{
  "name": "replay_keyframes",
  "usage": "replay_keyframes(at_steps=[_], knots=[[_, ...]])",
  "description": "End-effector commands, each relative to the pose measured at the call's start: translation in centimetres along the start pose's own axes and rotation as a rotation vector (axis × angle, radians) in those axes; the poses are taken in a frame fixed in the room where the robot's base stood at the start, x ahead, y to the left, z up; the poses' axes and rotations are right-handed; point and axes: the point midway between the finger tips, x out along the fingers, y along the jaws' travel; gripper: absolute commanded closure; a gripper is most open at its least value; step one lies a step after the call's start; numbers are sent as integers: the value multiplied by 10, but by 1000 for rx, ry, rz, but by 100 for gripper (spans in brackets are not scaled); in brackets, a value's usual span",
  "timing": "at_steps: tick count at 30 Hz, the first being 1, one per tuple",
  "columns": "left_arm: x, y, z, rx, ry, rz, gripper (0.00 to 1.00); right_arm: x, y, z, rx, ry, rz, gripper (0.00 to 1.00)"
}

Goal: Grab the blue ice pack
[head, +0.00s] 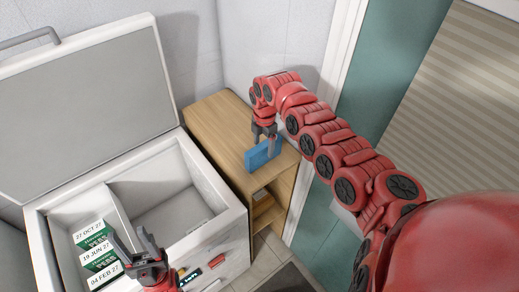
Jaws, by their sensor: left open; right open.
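The blue ice pack (259,156) stands on the top of the wooden cabinet, near its front right edge. My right gripper (268,146) is right at the ice pack, pointing down over it. Its jaws are open, with one finger in front of the pack's right part; whether they touch it I cannot tell. My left gripper (140,248) is open and empty at the lower left, in front of the freezer's left compartment.
An open chest freezer (225,222) with its lid (85,100) raised stands left of the wooden cabinet (205,112). Several labelled green and white boxes (92,236) lie in its left compartment; the right compartment looks empty. Walls stand close behind.

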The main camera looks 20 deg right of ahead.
Motion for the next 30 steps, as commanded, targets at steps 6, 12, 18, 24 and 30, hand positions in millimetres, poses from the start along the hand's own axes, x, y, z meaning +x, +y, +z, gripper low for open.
replay_keyframes(at_steps=[6, 12, 18, 24, 30], knots=[[21, -1, -4, 0, 0, 0, 50, 26, 2, 0, 0, 2, -1, 22], [21, -1, -4, 0, 0, 0, 50, 36, 2, 2, 1, 0, 3, 22], [21, -1, -4, 0, 0, 0, 50, 35, 2, 2, 1, 0, 3, 37], [21, -1, -4, 0, 0, 0, 50, 35, 2, 2, 1, 0, 2, 73], [21, -1, -4, 0, 1, 0, 50, 35, 2, 2, 1, 0, 2, 100]])
